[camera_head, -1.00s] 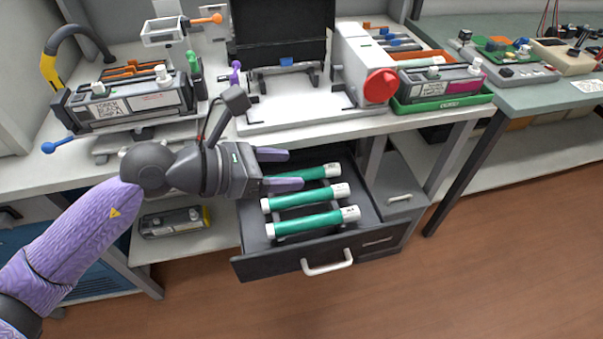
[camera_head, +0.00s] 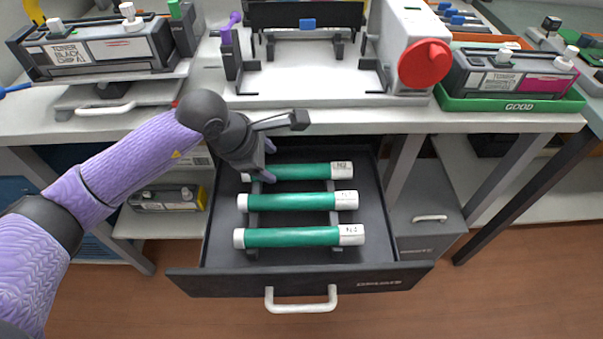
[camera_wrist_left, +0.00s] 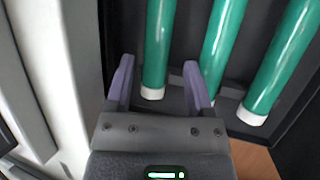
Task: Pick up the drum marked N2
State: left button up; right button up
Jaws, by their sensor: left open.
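Three green drums with white end caps lie side by side in an open dark drawer (camera_head: 385,240). The back drum (camera_head: 300,171) has a label that seems to read N2. The labels of the middle drum (camera_head: 295,202) and front drum (camera_head: 290,237) are too small to read surely. My left gripper (camera_head: 268,162) is open at the back drum's left end, pointing down into the drawer. In the left wrist view, its fingers (camera_wrist_left: 158,75) lie on either side of the back drum's end (camera_wrist_left: 155,55). I cannot tell how high they are above it. My right gripper is not in view.
The worktop edge (camera_head: 300,122) runs just behind the drawer. A toner cartridge (camera_head: 100,48) stands above at left, and another sits in a green tray (camera_head: 510,103) at right. The drawer handle (camera_head: 300,305) faces the front. A yellow-ended cartridge (camera_head: 168,199) lies on the lower shelf.

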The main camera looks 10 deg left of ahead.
aim_at(284, 169)
pick_arm(q)
jog(key=b+x, duration=0.1)
jog(key=x, duration=0.1)
jog(key=b+x, duration=0.1)
jog(key=x, duration=0.1)
jog(key=b+x, duration=0.1)
jog(key=x, duration=0.1)
jog(key=shift+w+d+r, duration=0.1)
jog(key=shift+d, duration=0.2)
jog(key=shift+r, duration=0.1)
jog(key=shift+c, duration=0.5)
grip_shut()
